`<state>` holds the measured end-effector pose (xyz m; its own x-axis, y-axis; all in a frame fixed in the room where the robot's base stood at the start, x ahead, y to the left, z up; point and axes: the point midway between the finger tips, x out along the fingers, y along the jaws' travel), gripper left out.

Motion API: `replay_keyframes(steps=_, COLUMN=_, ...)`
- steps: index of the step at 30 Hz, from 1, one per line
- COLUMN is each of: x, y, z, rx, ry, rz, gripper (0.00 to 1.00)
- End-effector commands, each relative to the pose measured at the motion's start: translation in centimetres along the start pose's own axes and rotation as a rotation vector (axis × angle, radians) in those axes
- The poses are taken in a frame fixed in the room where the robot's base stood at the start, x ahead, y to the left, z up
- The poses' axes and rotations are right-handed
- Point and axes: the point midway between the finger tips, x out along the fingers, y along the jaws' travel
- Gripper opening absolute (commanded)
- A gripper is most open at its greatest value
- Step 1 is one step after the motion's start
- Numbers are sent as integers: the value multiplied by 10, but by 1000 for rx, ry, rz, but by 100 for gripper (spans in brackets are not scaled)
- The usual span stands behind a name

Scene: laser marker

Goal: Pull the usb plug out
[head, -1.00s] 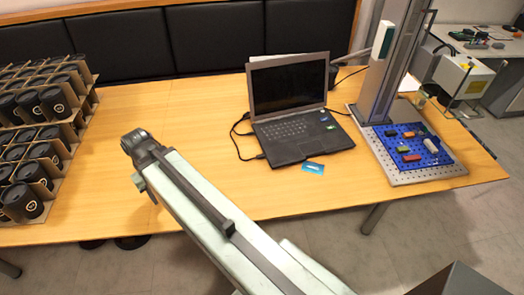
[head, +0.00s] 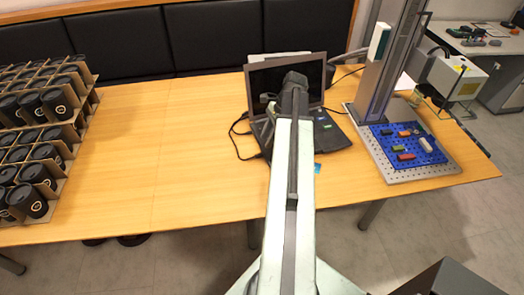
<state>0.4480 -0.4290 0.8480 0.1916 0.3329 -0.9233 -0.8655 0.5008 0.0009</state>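The black laptop (head: 333,131) stands open on the wooden table, with its screen (head: 262,84) facing me. My arm covers the middle of its keyboard and part of the screen. A black cable (head: 237,130) loops out at the laptop's left side, and its lower end runs to the laptop's front left edge. I cannot tell which plug is the usb plug. The end of my arm, with my gripper (head: 294,80), is in front of the laptop screen. The fingers are too small and dark to tell whether they are open or shut.
Cardboard trays of black cups (head: 40,150) stand at the left. The laser marker's column (head: 385,70) rises at the right, with a blue mat (head: 385,139) of small coloured sticks on its base plate. A blue card (head: 317,171) lies by the laptop. The table's left middle (head: 160,150) is clear.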

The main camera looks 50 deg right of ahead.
Motion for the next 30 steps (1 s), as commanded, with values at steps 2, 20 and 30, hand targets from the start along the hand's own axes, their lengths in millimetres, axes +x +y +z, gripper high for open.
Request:
replay_keyframes(steps=2, x=14, y=0, z=-2, rx=-1, ry=0, rz=0, gripper=37)
replay_keyframes(steps=20, x=73, y=0, z=-1, rx=-1, ry=2, rz=-1, gripper=37)
replay_keyframes(steps=30, x=73, y=0, z=-1, rx=-1, ry=2, rz=0, gripper=0)
